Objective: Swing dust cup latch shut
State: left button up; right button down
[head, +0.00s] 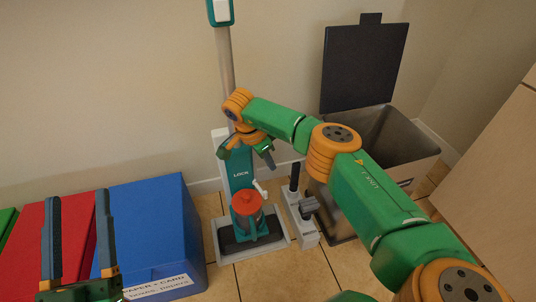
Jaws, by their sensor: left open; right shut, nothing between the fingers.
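An upright teal and white vacuum (239,162) stands against the wall, with the word LOCK on its body. Its dust cup (248,222), with a red top, sits low on the front. A small white lever (260,188), which looks like the latch, sticks out at an angle just above and right of the cup. My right gripper (268,157) is shut and empty, above the lever and apart from it. Its arm reaches in from the right and covers part of the vacuum's upper body. My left gripper (79,195) is open and empty at the lower left, far from the vacuum.
A blue bin (150,225) and a red bin (75,217) stand left of the vacuum, below my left gripper. A metal bin (395,140) with a raised dark lid stands right. A small grey stand (304,222) is beside the vacuum's base (278,245). Some tiled floor is clear in front.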

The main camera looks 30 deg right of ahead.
pick_arm(q)
jog(key=shift+w+a+f+n+g+y, duration=0.1)
jog(key=shift+w+f+g+y, duration=0.25)
jog(key=shift+f, duration=0.35)
jog(key=shift+w+d+f+n+g+y, duration=0.1)
jog(key=shift+w+f+g+y, duration=0.15)
jog(key=shift+f+g, duration=0.35)
jog(key=shift+w+a+f+n+g+y, duration=0.1)
jog(key=shift+w+f+g+y, duration=0.15)
jog(key=shift+f, duration=0.6)
pick_arm(e)
jog(key=shift+a+r, duration=0.25)
jog(key=shift+r, duration=0.45)
